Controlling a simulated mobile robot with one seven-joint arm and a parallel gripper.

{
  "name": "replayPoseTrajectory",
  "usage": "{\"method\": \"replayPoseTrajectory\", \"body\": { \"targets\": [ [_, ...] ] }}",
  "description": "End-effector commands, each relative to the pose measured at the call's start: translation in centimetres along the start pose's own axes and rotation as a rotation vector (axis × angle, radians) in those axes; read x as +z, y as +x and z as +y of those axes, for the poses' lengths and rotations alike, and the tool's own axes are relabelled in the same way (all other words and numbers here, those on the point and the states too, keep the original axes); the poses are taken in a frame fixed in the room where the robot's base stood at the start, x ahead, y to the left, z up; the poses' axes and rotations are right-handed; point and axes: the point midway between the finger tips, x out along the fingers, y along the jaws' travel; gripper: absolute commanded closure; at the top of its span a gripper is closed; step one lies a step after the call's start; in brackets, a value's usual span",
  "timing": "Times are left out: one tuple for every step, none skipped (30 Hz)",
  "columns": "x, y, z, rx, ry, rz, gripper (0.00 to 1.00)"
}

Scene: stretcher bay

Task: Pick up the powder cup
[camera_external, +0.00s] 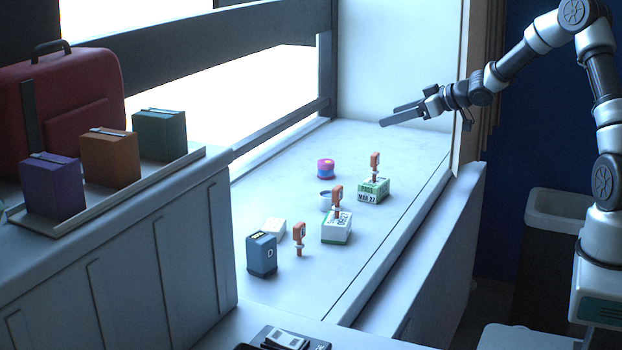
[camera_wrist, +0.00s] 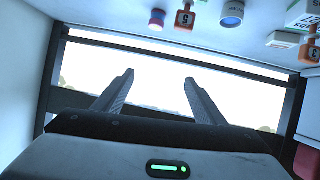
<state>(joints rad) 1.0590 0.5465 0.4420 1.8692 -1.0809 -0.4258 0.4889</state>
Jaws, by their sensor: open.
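A small round cup (camera_external: 326,201), whitish with a blue rim, stands upright on the pale bench (camera_external: 290,185), close behind the green-and-white boxes. It also shows at the top of the wrist view as a blue-and-white cup (camera_wrist: 232,13). Its contents are too small to tell. A pink and purple round tub (camera_external: 326,169) stands behind it, also in the wrist view (camera_wrist: 157,19). My gripper (camera_external: 390,114) is open and empty, well above the far right part of the bench and apart from the cup. Its two fingers (camera_wrist: 158,78) show spread in the wrist view.
A box marked MAR 27 (camera_external: 373,191) and a similar box (camera_external: 337,230) have orange-tagged pieces at them. A blue box marked D (camera_external: 262,254), a white block (camera_external: 274,227) and an orange-topped piece (camera_external: 299,240) stand nearer. The bench's far right is clear.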

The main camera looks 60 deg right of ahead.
Motion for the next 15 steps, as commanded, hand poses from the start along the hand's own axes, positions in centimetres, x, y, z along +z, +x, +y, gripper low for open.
{"method": "replayPoseTrajectory", "body": {
  "targets": [
    [-0.5, 0.6, 0.2, 0.027, -0.008, -0.016, 0.35],
    [-0.6, 0.8, 0.3, 0.044, -0.011, -0.031, 0.35],
    [-0.9, 1.3, 0.4, 0.065, -0.015, -0.05, 0.35],
    [-1.0, 1.5, 0.5, 0.08, -0.018, -0.067, 0.35],
    [-1.1, 1.8, 0.5, 0.094, -0.02, -0.087, 0.35],
    [-1.3, 2.1, 0.3, 0.11, -0.021, -0.113, 0.35],
    [-1.3, 2.4, 0.1, 0.12, -0.021, -0.136, 0.35],
    [-1.4, 2.6, -0.1, 0.128, -0.021, -0.16, 0.35],
    [-1.5, 2.9, -0.7, 0.133, -0.021, -0.195, 0.35],
    [-1.6, 3.1, -1.2, 0.133, -0.02, -0.223, 0.35],
    [-1.6, 3.3, -1.9, 0.129, -0.018, -0.254, 0.35],
    [-1.6, 3.4, -3.0, 0.119, -0.015, -0.295, 0.35],
    [-1.6, 3.5, -3.9, 0.105, -0.012, -0.327, 0.35],
    [-1.6, 3.6, -5.0, 0.088, -0.01, -0.358, 0.35],
    [-1.7, 3.6, -6.5, 0.06, -0.006, -0.397, 0.35]
  ]
}}
